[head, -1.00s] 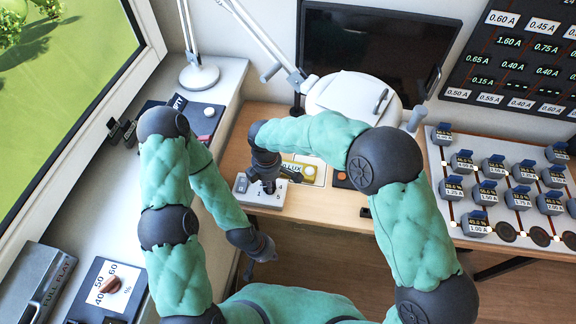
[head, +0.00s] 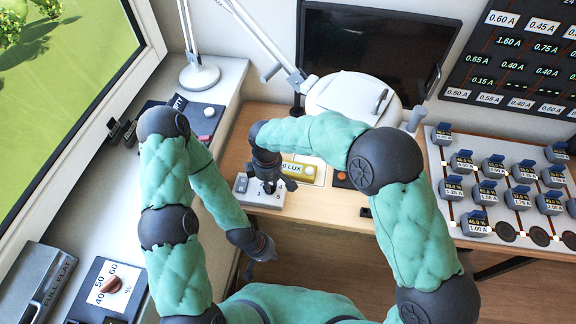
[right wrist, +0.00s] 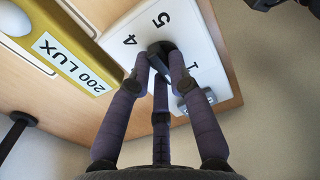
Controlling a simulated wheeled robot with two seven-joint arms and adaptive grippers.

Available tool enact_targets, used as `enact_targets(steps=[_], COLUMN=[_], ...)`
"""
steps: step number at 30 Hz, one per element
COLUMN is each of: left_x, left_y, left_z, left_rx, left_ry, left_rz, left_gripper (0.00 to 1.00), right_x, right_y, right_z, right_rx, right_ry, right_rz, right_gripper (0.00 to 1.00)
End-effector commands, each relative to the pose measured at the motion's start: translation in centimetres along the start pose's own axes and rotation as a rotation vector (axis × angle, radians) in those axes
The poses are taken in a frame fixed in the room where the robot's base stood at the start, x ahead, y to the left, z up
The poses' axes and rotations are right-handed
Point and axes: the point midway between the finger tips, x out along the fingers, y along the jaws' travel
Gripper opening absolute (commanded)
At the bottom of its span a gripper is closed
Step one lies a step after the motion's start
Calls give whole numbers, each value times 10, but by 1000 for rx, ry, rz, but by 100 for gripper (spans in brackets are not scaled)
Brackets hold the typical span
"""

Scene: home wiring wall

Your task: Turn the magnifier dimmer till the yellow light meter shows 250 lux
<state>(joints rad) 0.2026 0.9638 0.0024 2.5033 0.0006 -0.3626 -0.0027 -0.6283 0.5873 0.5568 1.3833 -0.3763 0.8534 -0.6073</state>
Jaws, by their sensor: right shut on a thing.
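The magnifier dimmer is a white plate (head: 260,199) with numbers around a dark knob, on the front left of the wooden desk. My right gripper (head: 268,183) points down over it and is shut on the dark knob (right wrist: 160,50), its fingers around it in the right wrist view. The knob's pointer is largely hidden by the fingers. The yellow light meter (head: 303,170) lies just right of the dimmer, partly covered by my arm; in the right wrist view its label (right wrist: 68,65) reads 200 LUX. My left gripper (head: 264,250) hangs low before the desk, its jaws unclear.
The white magnifier lamp (head: 345,97) stands behind my right arm, before a dark monitor (head: 370,50). A sill on the left holds another dial (head: 112,287) marked in percent. A board of several blue-topped switches (head: 470,185) lies to the right.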

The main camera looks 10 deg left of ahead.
Motion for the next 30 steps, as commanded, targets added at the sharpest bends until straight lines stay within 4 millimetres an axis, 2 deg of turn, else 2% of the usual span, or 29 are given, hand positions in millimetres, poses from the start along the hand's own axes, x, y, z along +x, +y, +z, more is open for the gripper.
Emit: enact_targets(steps=[1, 5, 13, 22, 30], left_x=[0, 0, 0, 0, 1], left_y=[0, 0, 0, 0, 0], left_z=[0, 0, 0, 0, 0], left_rx=[0, 0, 0, 0, 0], left_ry=[0, 0, 0, 0, 0], left_rz=[0, 0, 0, 0, 0], left_gripper=[0, 0, 0, 0, 0], right_x=[8, 8, 8, 8, 8], right_y=[-9, -9, -9, -9, -9], right_z=[4, 4, 5, 5, 6], right_rx=[-4, 1, 160, 178, 338], right_ry=[-18, -19, -20, -21, -23], right_rz=[-23, -23, -22, -21, -20], right_gripper=[0, 0, 0, 0, 0])
